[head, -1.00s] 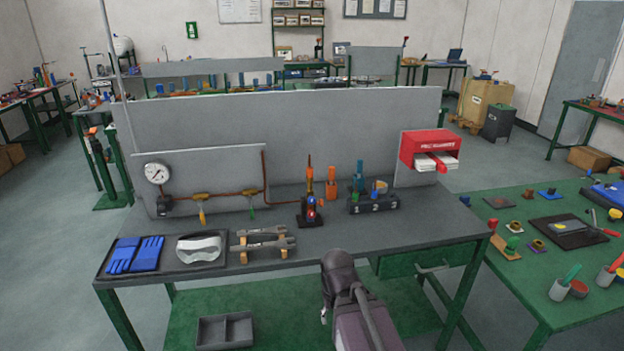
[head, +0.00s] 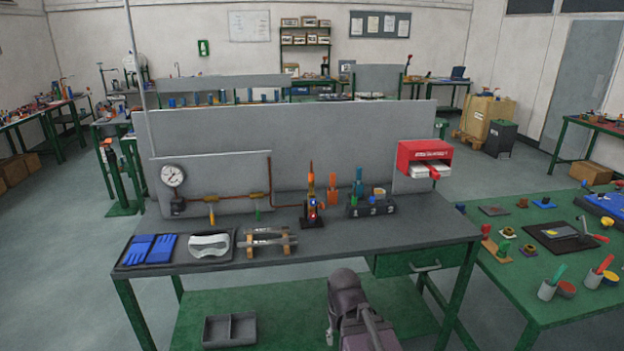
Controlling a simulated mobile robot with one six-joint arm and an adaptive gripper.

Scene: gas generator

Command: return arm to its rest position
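Part of my arm (head: 352,310) shows at the bottom centre of the head view, in front of the workbench's near edge. It is folded low, beside the green drawer (head: 410,262). My gripper's fingers are not visible, so I cannot see whether it holds anything. The grey workbench (head: 330,245) carries the gas setup: a pressure gauge (head: 173,176), a copper pipe (head: 228,196) with yellow and green valve handles, and a small generator unit with orange, blue and red parts (head: 312,208).
A red dispenser (head: 424,157) hangs on the right panel. A green table (head: 530,290) stands close on the right. A grey bin (head: 229,330) sits on the lower shelf.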

